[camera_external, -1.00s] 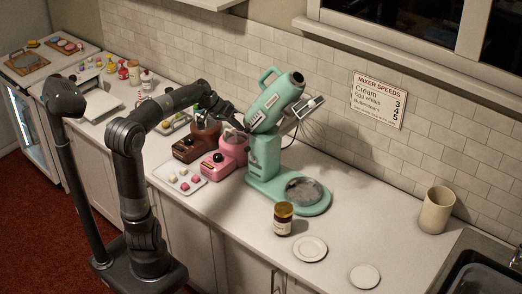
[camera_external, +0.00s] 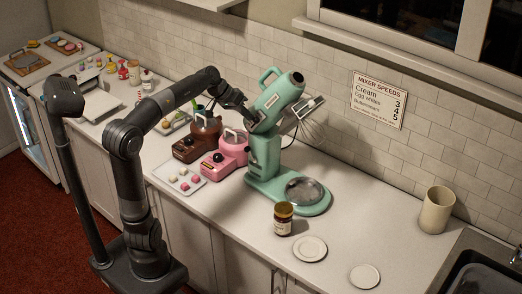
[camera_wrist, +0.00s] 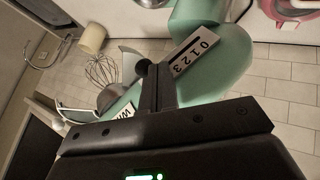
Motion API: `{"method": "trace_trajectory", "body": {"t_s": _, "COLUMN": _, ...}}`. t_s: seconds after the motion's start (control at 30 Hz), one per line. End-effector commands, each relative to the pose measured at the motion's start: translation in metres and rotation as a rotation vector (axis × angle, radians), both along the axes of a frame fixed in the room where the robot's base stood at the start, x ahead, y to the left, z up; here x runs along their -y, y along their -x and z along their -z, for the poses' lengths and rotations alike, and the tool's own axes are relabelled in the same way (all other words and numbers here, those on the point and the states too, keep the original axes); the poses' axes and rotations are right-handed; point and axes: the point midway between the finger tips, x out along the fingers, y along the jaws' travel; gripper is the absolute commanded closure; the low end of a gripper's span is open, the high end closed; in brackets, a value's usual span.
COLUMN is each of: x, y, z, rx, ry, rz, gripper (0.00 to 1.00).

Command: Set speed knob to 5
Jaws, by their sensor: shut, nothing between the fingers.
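The mint green stand mixer (camera_external: 262,160) stands on the counter with its head tilted up and its whisk (camera_external: 312,130) raised. My gripper (camera_external: 250,119) is at the near side of the mixer head. In the wrist view, my gripper (camera_wrist: 157,68) is shut and empty, its fingers close against the green head (camera_wrist: 222,70). A white speed plate (camera_wrist: 189,54) reading 0 1 2 3 lies just right of the fingertips. The rest of the scale is hidden behind the fingers. A dark rounded part (camera_wrist: 142,67) shows left of the fingertips; I cannot tell whether it is the knob.
A wall sign (camera_external: 379,99) lists mixer speeds 3, 4 and 5. Pink (camera_external: 224,160) and brown (camera_external: 196,145) appliances stand left of the mixer, beside a tray of sweets (camera_external: 180,184). A jar (camera_external: 283,218) and white plates (camera_external: 310,248) are in front. The counter at right is mostly clear.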

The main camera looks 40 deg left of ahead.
Motion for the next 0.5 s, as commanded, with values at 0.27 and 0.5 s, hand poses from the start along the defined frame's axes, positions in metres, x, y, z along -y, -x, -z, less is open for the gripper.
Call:
{"method": "trace_trajectory", "body": {"t_s": 0.27, "x": -0.039, "y": 0.004, "z": 0.007, "rx": -0.002, "ry": 0.001, "rz": -0.004, "gripper": 1.0}}
{"method": "trace_trajectory", "body": {"t_s": 0.5, "x": -0.065, "y": 0.029, "z": -0.037, "rx": 0.002, "ry": -0.001, "rz": -0.002, "gripper": 1.0}}
